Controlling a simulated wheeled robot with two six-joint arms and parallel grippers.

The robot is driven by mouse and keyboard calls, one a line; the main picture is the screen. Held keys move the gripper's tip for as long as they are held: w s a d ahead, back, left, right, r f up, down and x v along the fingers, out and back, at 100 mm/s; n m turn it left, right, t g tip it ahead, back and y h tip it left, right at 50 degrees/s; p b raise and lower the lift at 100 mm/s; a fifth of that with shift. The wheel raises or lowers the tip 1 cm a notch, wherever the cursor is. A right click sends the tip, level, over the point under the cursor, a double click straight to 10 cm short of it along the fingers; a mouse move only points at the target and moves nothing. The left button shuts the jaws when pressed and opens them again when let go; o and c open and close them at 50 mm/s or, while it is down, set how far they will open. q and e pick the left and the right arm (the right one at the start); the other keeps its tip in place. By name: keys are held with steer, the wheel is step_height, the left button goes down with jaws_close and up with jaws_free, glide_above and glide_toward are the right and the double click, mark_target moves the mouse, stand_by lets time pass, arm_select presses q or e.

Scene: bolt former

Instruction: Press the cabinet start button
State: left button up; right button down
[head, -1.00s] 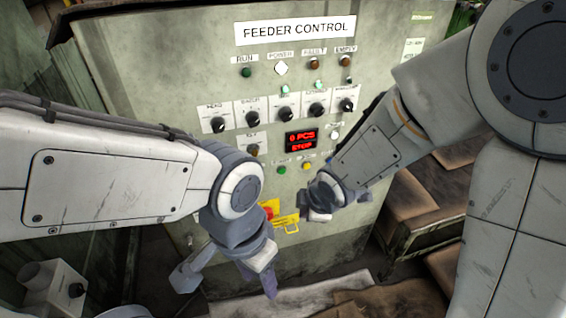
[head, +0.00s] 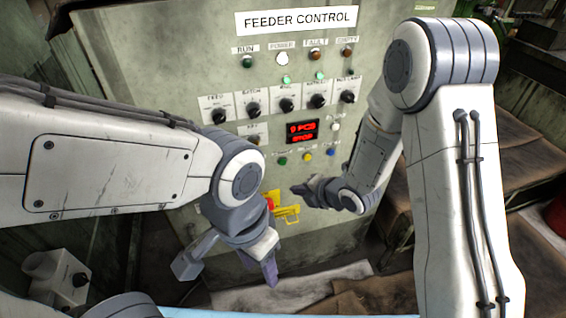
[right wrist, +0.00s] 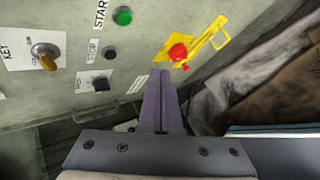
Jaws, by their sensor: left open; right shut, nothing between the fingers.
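The cabinet start button is a round green button under a START label in the right wrist view (right wrist: 122,16). The green button also shows in the head view (head: 282,160), at the left of a row with a yellow and a blue button. My right gripper (head: 296,190) is shut and empty, just below that row. In the right wrist view its closed fingers (right wrist: 162,78) point at the panel near the emergency stop, with the start button up and to the left. Contact with the panel cannot be judged. My left gripper (head: 228,266) is open and empty, low before the cabinet.
A red emergency stop (right wrist: 178,52) on a yellow plate lies near the right fingertips. A key switch (right wrist: 45,55) and black controls (right wrist: 100,83) are to its left. The red display (head: 302,132) is above the button row.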

mark_target(283, 162)
steer(key=shift+w+a+p, duration=0.35)
steer(key=shift+w+a, duration=0.05)
steer(key=shift+w, duration=0.85)
steer(key=shift+w+a+p, duration=0.35)
steer(key=shift+w+a, duration=0.1)
steer(key=shift+w, duration=0.85)
steer(key=shift+w+a+p, duration=0.35)
steer(key=shift+w+a, duration=0.05)
steer(key=shift+w, duration=0.85)
steer(key=shift+w, duration=0.15)
steer(key=shift+w+a, duration=0.1)
steer(key=shift+w, duration=0.15)
